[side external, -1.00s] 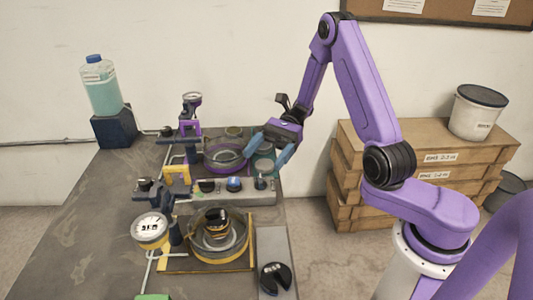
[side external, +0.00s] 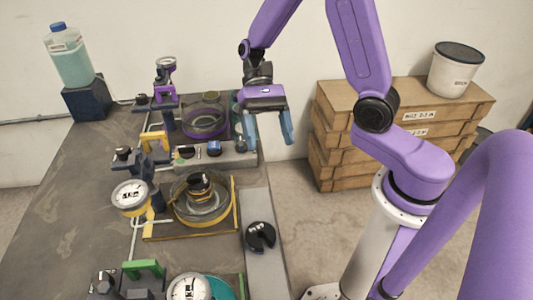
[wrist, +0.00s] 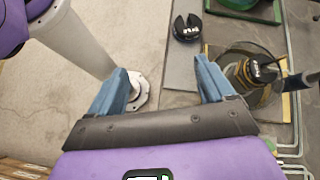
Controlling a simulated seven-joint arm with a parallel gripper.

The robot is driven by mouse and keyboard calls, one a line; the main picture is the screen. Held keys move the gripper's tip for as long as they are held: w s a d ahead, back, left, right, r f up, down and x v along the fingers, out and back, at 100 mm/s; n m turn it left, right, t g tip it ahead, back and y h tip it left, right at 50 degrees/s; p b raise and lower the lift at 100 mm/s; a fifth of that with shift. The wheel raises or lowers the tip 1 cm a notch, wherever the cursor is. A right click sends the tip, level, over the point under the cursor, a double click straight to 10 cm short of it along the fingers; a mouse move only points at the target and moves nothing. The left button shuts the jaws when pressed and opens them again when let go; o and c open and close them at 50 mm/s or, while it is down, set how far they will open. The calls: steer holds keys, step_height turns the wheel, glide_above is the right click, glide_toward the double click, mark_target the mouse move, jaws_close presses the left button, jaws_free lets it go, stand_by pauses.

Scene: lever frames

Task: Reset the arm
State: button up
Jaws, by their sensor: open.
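My purple arm's gripper (side external: 270,136) hangs with its blue fingers pointing down, above the right edge of the grey table (side external: 80,200). The fingers are spread apart with nothing between them. In the wrist view, my gripper (wrist: 165,80) also shows open and empty, with the floor and the table edge beyond it. Its fingers appear clear of every object. How high it is above the table is hard to tell.
A black slotted weight (side external: 260,236) lies on a grey strip at the table's right edge. Yellow (side external: 200,203) and purple (side external: 204,122) round fixtures with gauges and lever frames stand left of my gripper. Stacked wooden crates (side external: 400,130) carry a white bucket (side external: 455,72). Floor between table and crates is clear.

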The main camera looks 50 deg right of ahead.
steer(key=s+d+r+n+t+h, duration=0.1)
steer(key=s+d+n+t+h, duration=0.1)
steer(key=s+n, duration=0.5)
steer(key=s+d+r+n+t+h, duration=0.1)
steer(key=s+n+t+h, duration=0.2)
steer(key=s+n+t, duration=0.3)
steer(key=s+n, duration=0.1)
steer(key=n, duration=0.3)
steer(key=shift+d+r+n+h, duration=0.4)
